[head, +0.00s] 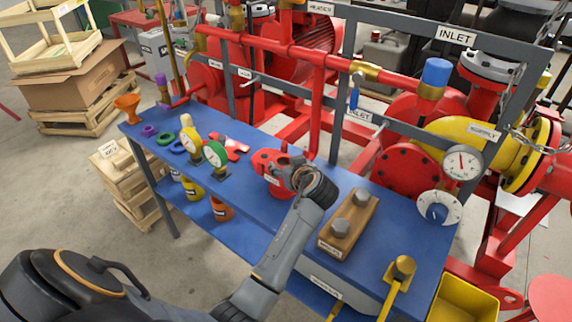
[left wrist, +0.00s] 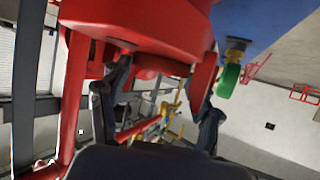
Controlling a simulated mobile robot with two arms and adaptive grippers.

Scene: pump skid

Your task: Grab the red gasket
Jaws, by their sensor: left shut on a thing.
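My left gripper (head: 290,168) is over the blue bench, shut on a chunky red labelled part (head: 268,162). In the left wrist view the red part (left wrist: 150,25) fills the top, between the two dark fingers of the gripper (left wrist: 158,108). The fingers hide some of it, and I cannot tell if it is a gasket. A flat red piece (head: 236,146) lies on the bench left of the gripper, apart from it. Purple (head: 149,130), green (head: 165,139) and blue (head: 178,147) rings lie further left. My right gripper is not in view.
Red pipework (head: 318,110) and a grey frame (head: 333,75) stand close behind. A yellow bin (head: 462,300) is at lower right.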

